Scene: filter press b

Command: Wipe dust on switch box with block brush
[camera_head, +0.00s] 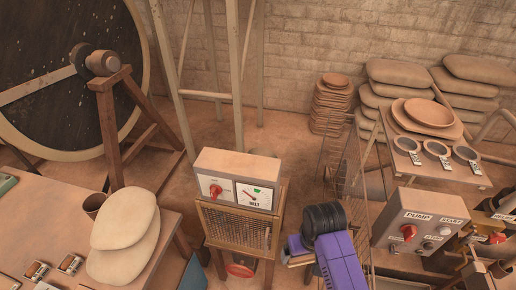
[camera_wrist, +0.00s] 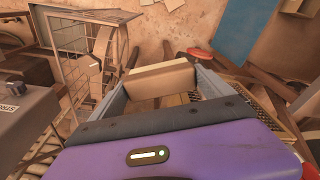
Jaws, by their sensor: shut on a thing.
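The switch box marked BELT (camera_head: 237,167) has a red knob and a dial on its front and a dusty-looking tan top. It stands on a wooden frame with a mesh front, left of my gripper (camera_head: 297,257). In the wrist view, my gripper (camera_wrist: 162,92) is shut on a pale wooden block, the block brush (camera_wrist: 160,76), held between its two grey fingers. The brush's bristles are hidden in the wrist view, and I cannot make the brush out clearly in the head view. My gripper is apart from the box.
A second box marked PUMP (camera_head: 422,218) stands at the right, below a shelf (camera_head: 437,172) with gauges and bowls. A wire rack (camera_head: 345,165) stands behind my arm. A table with sacks (camera_head: 124,235) is at the left. Open floor lies behind the BELT box.

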